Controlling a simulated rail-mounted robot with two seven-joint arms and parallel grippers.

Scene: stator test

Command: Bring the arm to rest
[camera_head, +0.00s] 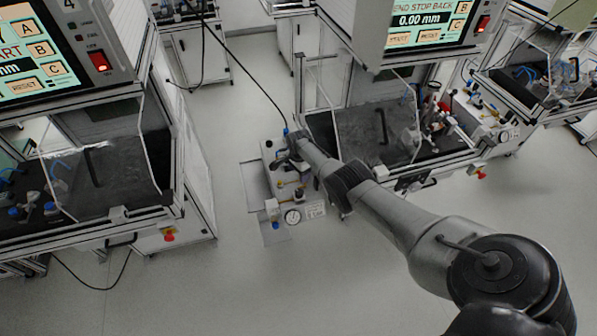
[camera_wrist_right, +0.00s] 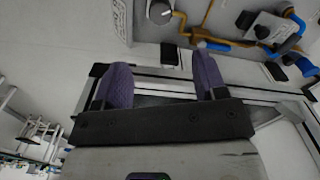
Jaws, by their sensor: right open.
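My right arm (camera_head: 385,205) comes in from the lower right of the head view and stretches out toward the middle. Its gripper (camera_head: 291,146) is at the far end, small and hard to make out, over or beside a pneumatic panel. In the right wrist view the right gripper (camera_wrist_right: 160,72) shows two purple-padded fingers spread wide apart. Nothing is between them. My left gripper is in neither view.
Test benches with clear guards stand at left (camera_head: 90,185) and right (camera_head: 370,130). Open grey floor (camera_head: 200,280) lies in front.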

